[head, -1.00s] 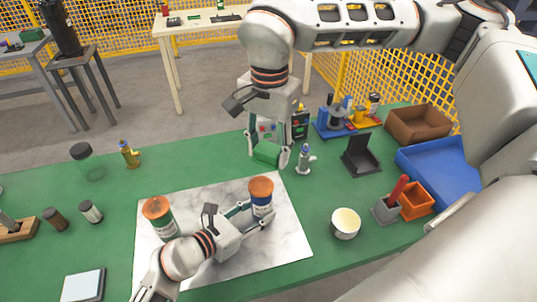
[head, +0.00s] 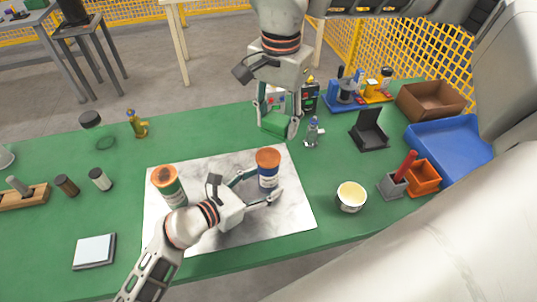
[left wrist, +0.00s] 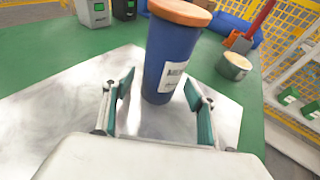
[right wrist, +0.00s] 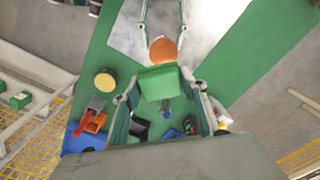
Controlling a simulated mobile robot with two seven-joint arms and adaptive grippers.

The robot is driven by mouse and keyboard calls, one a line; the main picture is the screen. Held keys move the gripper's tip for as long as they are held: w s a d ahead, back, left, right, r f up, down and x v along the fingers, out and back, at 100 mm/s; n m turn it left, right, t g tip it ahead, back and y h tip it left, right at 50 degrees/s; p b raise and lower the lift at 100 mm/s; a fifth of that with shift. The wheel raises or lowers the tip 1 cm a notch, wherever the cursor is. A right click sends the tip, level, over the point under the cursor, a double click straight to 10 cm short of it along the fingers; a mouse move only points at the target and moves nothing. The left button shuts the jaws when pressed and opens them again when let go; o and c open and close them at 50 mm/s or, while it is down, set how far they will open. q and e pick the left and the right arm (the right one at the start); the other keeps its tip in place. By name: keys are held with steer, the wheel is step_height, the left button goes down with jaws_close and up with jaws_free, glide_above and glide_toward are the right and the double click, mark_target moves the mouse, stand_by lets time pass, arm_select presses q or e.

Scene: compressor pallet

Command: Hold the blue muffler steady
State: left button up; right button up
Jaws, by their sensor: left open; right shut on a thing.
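The blue muffler (head: 268,184), a blue cylinder with an orange-brown top and a white label, stands upright on the light marbled plate (head: 225,236). My left gripper (head: 258,188) is open, low at the muffler, with one finger on each side of its near lower part. In the left wrist view the muffler (left wrist: 168,55) stands at the far end of the open fingers, and clear gaps show beside it. My right gripper (head: 277,122) is shut on a green block (head: 273,123), held behind the muffler. The block (right wrist: 160,83) also shows between the fingers in the right wrist view.
A similar green cylinder (head: 172,190) stands on the plate to the left. A small grey-blue bottle (head: 313,134) and a black stand (head: 369,133) are behind right. Trays and bins crowd the right side.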

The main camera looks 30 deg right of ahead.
arm_select(q)
steer(key=v, duration=1.1)
steer(key=shift+a, duration=0.1)
arm_select(e)
steer(key=shift+a, duration=0.1)
